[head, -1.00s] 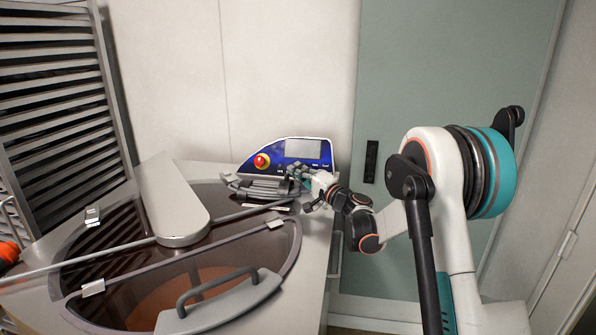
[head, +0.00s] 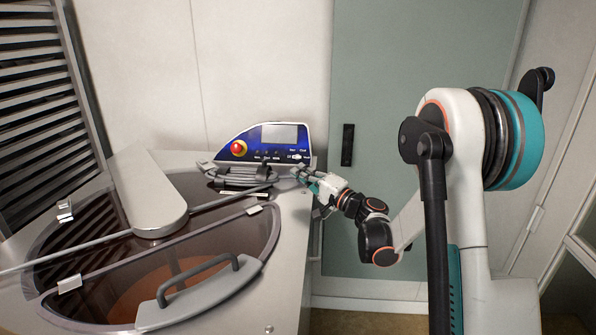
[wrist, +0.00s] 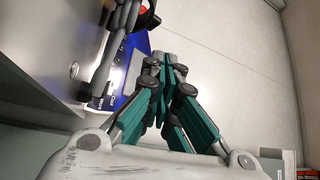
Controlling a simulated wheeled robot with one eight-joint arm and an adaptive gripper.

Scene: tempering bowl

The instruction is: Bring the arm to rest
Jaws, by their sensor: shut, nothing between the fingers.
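My gripper (head: 303,174) is at the end of my arm, over the right edge of the machine top, just in front of and below the blue control panel (head: 236,141). In the wrist view its teal fingers (wrist: 165,75) are closed together with nothing between them. The blue panel (wrist: 130,75) and a bundle of grey cables or bars show to the left of the fingers. My arm reaches in from the right and is bent at the elbow. I cannot tell from these views how close the fingertips are to the panel.
The tempering bowl's dark clear lid (head: 100,262) with its grey handle (head: 200,295) lies left of my arm. A red emergency button (head: 238,148) sits on the panel. A slatted rack (head: 40,110) stands at left. A grey-green door (head: 400,110) is behind; floor space near it looks clear.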

